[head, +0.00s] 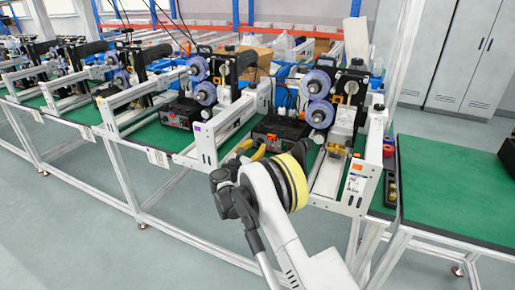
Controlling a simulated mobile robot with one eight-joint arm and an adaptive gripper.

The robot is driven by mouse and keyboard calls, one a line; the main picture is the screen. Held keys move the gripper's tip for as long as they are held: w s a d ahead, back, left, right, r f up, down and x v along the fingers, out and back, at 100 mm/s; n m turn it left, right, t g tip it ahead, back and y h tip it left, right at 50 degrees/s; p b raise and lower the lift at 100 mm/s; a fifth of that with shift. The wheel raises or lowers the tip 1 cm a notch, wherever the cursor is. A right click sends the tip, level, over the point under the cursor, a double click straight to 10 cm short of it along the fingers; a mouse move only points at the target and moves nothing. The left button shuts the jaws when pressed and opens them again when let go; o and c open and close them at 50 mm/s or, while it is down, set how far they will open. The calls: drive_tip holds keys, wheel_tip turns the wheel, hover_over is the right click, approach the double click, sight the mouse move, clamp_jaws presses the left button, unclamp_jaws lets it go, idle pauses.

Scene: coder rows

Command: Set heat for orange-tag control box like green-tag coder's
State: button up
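A black control box (281,131) sits on the green bench top between the white rails of the nearest coder. Another black control box (180,112) sits under the coder to the left, whose rail end has a purple mark. I cannot make out a green tag or any heat setting. My gripper (247,149), with yellow finger-like parts, is just left of and in front of the nearer box. Its opening and any contact are unclear.
Several more coders (125,75) stand in a row toward the far left. A bare green table (455,185) is at the right. White rails (220,135) and blue-grey rollers (319,100) crowd the space around the boxes. Grey cabinets (470,55) stand behind.

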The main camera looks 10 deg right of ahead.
drive_tip(key=shift+x, duration=1.05)
clamp_jaws()
drive_tip(key=shift+m, duration=0.3)
